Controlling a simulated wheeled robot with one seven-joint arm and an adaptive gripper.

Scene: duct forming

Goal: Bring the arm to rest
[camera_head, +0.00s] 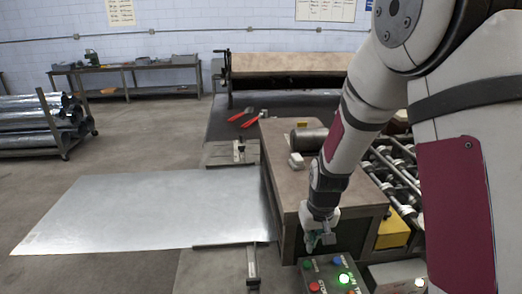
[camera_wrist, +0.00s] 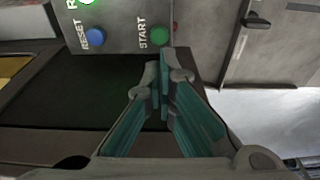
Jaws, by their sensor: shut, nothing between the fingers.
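My gripper (camera_head: 320,238) hangs at the end of my bent arm, fingers down, above and just behind a button panel (camera_head: 325,275) in the head view. The gripper is shut and empty. In the wrist view my gripper (camera_wrist: 162,58) shows its teal finger pads brought together at the tips. The panel also shows there (camera_wrist: 120,28), with a blue RESET button (camera_wrist: 95,37) and a green START button (camera_wrist: 159,36). The fingertips appear close to the START button; I cannot tell whether they touch it. In the head view a green light (camera_head: 344,278) glows on the panel.
A large metal sheet (camera_head: 150,212) lies flat at left. A wooden-topped bench (camera_head: 283,180) stands beside my arm, with a roller conveyor (camera_head: 395,175) at right. Red-handled tools (camera_head: 243,118) lie further back. A rack of metal rolls (camera_head: 45,125) stands far left. Open floor lies behind the sheet.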

